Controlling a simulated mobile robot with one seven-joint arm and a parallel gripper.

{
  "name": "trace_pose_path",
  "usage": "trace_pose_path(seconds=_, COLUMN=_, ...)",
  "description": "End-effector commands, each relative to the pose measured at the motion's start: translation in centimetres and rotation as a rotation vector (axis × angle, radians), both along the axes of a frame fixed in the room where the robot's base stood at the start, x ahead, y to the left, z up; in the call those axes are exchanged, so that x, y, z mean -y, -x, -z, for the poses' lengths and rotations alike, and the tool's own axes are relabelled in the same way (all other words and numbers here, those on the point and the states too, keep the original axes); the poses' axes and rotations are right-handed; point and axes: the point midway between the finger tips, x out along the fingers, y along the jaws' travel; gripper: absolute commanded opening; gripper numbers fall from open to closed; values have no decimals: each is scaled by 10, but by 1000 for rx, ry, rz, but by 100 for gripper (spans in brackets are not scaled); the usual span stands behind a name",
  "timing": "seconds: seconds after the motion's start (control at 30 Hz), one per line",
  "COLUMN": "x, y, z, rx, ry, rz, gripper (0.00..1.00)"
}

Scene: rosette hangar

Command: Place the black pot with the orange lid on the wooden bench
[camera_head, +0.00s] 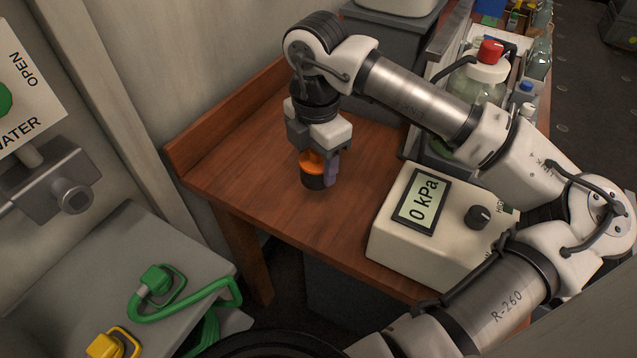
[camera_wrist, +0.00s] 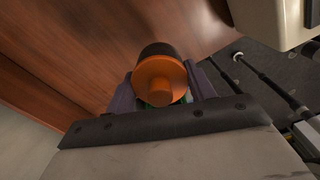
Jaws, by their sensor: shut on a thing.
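The black pot with the orange lid (camera_head: 313,172) is between the fingers of my gripper (camera_head: 320,165), over the left part of the wooden bench (camera_head: 240,160). My gripper points down and is shut on the pot. In the wrist view the orange lid (camera_wrist: 160,78) faces the camera, with a purple finger on each side and the black body partly hidden behind it. The pot looks upright and close to the bench top. I cannot tell whether its base touches the wood.
A cream pressure box (camera_head: 440,225) reading "0 kPa" stands on the bench to the right. A bottle with a red cap (camera_head: 490,52) stands behind it. Green (camera_head: 157,280) and yellow (camera_head: 104,344) connectors lie on a grey surface at lower left. The bench left of the gripper is clear.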

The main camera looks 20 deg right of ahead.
Motion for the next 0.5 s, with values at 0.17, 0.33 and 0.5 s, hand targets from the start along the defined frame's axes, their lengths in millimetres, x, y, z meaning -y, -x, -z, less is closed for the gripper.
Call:
trace_pose_path(seconds=0.17, x=-1, y=0, z=33, rx=-1, ry=-2, rz=-1, gripper=31)
trace_pose_path(seconds=0.33, x=0, y=0, z=47, rx=-1, ry=-1, rz=0, gripper=31)
trace_pose_path(seconds=0.5, x=0, y=0, z=72, rx=-2, ry=-4, rz=2, gripper=31)
